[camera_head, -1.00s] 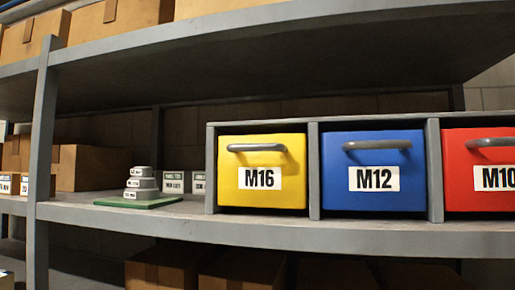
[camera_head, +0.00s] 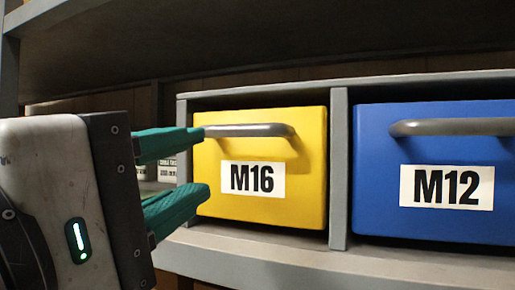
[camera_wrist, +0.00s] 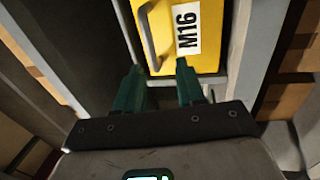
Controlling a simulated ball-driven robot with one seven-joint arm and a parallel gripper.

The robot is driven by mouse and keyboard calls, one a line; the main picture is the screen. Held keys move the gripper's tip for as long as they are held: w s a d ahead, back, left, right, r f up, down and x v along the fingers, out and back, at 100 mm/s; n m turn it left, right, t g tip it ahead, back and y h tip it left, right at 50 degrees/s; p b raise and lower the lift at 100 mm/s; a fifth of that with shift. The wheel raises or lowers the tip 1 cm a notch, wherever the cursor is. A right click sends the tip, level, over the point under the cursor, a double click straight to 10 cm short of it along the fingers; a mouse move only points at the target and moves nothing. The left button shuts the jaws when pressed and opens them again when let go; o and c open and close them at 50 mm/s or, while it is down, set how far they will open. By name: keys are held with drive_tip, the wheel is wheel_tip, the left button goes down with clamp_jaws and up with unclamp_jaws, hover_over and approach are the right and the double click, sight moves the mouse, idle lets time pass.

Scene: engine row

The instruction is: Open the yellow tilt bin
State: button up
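The yellow tilt bin (camera_head: 262,205), labelled M16, sits shut in the left compartment of a grey frame. Its grey bar handle (camera_head: 250,130) runs across the upper front. My gripper (camera_head: 203,160) is at the bin's left side in the head view, with two green fingers spread apart and nothing between them. The upper fingertip appears close to the handle's left end; I cannot tell whether they touch. In the wrist view, the yellow bin (camera_wrist: 208,55) and its handle (camera_wrist: 147,35) lie beyond the open fingers (camera_wrist: 158,75).
A blue bin (camera_head: 436,225) labelled M12, with its own handle, stands right of the yellow one, behind a grey divider (camera_head: 339,170). The shelf edge (camera_head: 300,268) runs below the bins, and another shelf hangs above. Small labelled items partly show behind my gripper.

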sight(232, 133)
drive_tip(key=p+x, duration=0.1)
drive_tip(key=x, duration=0.2)
drive_tip(key=r+p+x, duration=0.1)
drive_tip(key=x, duration=0.2)
drive_tip(key=p+x, duration=0.1)
drive_tip(key=x, duration=0.2)
drive_tip(key=shift+s+d+r, duration=0.1)
drive_tip(key=shift+r, duration=0.25)
drive_tip(key=shift+w+d, duration=0.2)
drive_tip(key=shift+w, duration=0.4)
drive_tip(key=shift+c, duration=0.2)
clamp_jaws()
